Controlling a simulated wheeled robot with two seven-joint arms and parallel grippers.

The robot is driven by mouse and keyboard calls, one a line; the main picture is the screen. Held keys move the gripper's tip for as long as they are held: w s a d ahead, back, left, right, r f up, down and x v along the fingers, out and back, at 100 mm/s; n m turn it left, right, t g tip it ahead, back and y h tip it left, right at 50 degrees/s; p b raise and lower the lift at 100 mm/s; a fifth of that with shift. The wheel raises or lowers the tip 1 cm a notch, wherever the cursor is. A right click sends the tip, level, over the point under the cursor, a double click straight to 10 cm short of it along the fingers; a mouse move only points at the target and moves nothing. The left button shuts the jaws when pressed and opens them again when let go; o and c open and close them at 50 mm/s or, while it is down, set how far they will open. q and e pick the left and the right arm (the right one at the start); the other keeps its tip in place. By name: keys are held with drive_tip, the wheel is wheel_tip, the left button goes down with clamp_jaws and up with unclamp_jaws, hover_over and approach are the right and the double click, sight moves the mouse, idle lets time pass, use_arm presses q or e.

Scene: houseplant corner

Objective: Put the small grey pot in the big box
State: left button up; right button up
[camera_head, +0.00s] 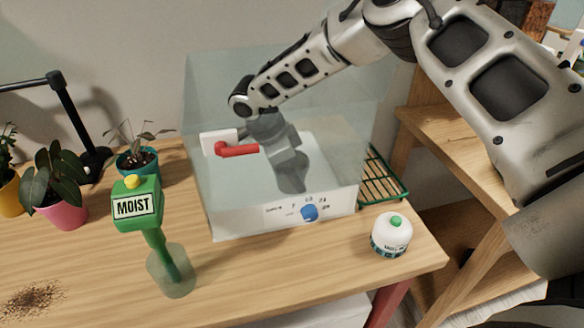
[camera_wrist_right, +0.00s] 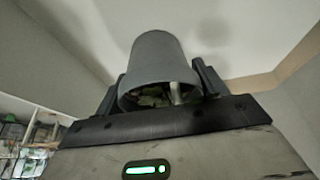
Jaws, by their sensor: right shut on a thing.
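The big box (camera_head: 228,222) stands on the wooden table, with clear walls and a white base with a printed label. A red handle (camera_head: 238,150) on a white block shows at its upper left. My right arm comes in from the upper right, and its gripper (camera_head: 289,165) points down within the box's outline, seen through the clear wall. It is shut on the small grey pot (camera_head: 291,184). In the right wrist view the pot (camera_wrist_right: 157,58) sits between the fingers, its open rim toward the palm and green leaves inside. I cannot tell whether it touches the floor. My left gripper is out of view.
A green moisture meter (camera_head: 138,205) stands in a clear holder in front of the box. A white bottle (camera_head: 391,235) is at front right, beside a green rack (camera_head: 381,180). Potted plants (camera_head: 62,210) and a black lamp (camera_head: 65,110) are at left. Soil (camera_head: 30,298) lies front left.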

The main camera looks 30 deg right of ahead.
drive_tip(key=o, duration=1.1)
drive_tip(key=shift+f, duration=0.1)
drive_tip(key=v, duration=0.7)
drive_tip(key=shift+a+r+b, duration=0.1)
drive_tip(key=shift+r+b, duration=0.2)
drive_tip(key=shift+r, duration=0.05)
drive_tip(key=shift+w, duration=0.1)
